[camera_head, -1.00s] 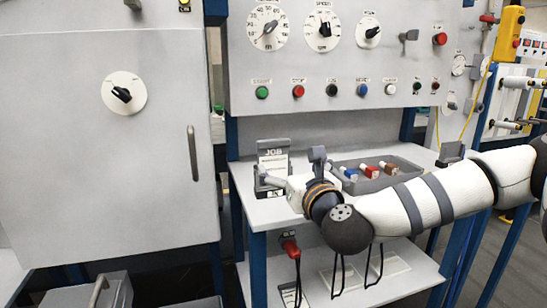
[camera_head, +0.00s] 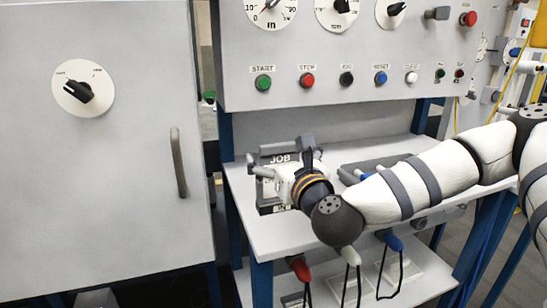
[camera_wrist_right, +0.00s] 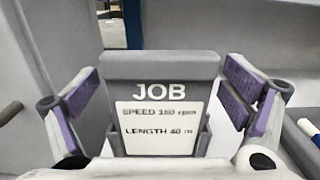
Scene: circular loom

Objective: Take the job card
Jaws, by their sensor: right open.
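The job card (camera_wrist_right: 158,120) is a white card with speed and length lines under the word JOB. It stands in a grey holder (camera_wrist_right: 160,66) between the fingers of my right gripper (camera_wrist_right: 160,105). In the head view the holder (camera_head: 281,158) is on the white shelf, partly hidden by my right gripper (camera_head: 280,168). The right gripper is open, with one finger on each side of the holder and a visible gap on both sides. My left gripper is not in view.
The control panel (camera_head: 330,112) with dials and buttons rises behind. A large grey cabinet (camera_head: 100,190) stands at left. Cords hang below the shelf.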

